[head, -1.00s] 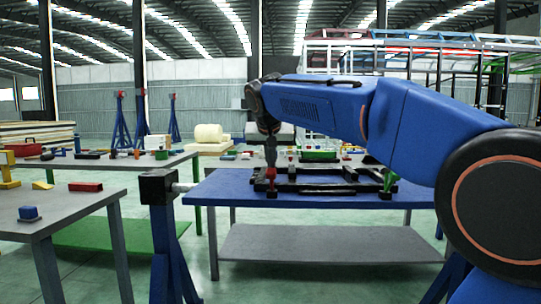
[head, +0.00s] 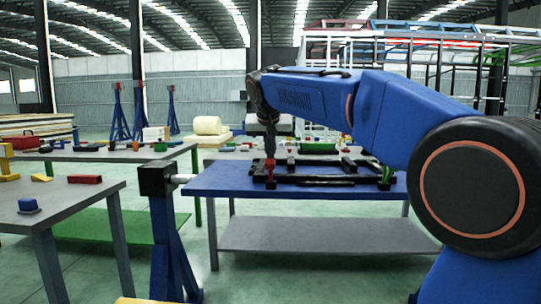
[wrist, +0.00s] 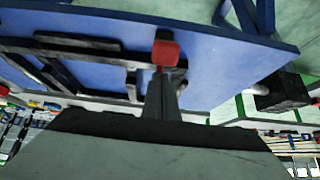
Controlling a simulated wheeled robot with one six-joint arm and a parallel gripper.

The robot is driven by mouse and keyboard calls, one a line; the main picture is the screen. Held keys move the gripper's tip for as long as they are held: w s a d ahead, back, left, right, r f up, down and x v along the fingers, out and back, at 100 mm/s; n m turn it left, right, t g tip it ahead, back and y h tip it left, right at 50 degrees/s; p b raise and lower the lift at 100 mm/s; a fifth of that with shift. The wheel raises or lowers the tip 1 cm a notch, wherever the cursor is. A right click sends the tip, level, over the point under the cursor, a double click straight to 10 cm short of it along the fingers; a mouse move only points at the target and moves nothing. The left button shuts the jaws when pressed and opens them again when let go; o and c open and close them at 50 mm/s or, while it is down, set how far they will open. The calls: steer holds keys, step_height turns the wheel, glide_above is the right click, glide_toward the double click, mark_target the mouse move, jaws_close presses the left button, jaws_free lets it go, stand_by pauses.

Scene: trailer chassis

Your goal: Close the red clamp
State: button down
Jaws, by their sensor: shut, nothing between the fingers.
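The red clamp (head: 270,169) stands at the front left corner of the black chassis frame (head: 325,179) on the blue table. In the wrist view its red part (wrist: 166,50) is just beyond my fingertips. My gripper (head: 270,156) points down directly above the red clamp in the head view. In the wrist view my gripper (wrist: 163,78) is shut and empty, with its fingers together. Its tips are at or very close to the red part; I cannot tell if they touch. The lower part of the clamp is hidden or too small to read.
A green clamp (head: 386,176) stands at the right end of the frame. The blue table (head: 220,179) has bare surface left of the frame. A blue stand with a black head (head: 155,180) is close to its left edge. Grey tables with loose parts stand farther left.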

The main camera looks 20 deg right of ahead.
steer(key=shift+w, duration=0.1)
steer(key=shift+w+d+g+y, duration=0.2)
steer(key=shift+w+g, duration=0.4)
steer(key=shift+g, duration=0.05)
steer(key=shift+w+d+g+y, duration=0.2)
steer(key=shift+w+d+g, duration=0.05)
steer(key=shift+w+g, duration=0.4)
steer(key=shift+w+d+g+y, duration=0.2)
steer(key=shift+w+g, duration=0.35)
steer(key=shift+g, duration=0.15)
steer(key=shift+w+d+f, duration=0.3)
steer(key=shift+w+f, duration=0.25)
steer(key=shift+w, duration=0.4)
steer(key=shift+w+d+f, duration=0.35)
steer(key=shift+w+f, duration=0.2)
steer(key=shift+w, duration=0.4)
steer(key=shift+w+d+f, duration=0.3)
steer(key=shift+w+f, duration=0.25)
steer(key=shift+w, duration=0.4)
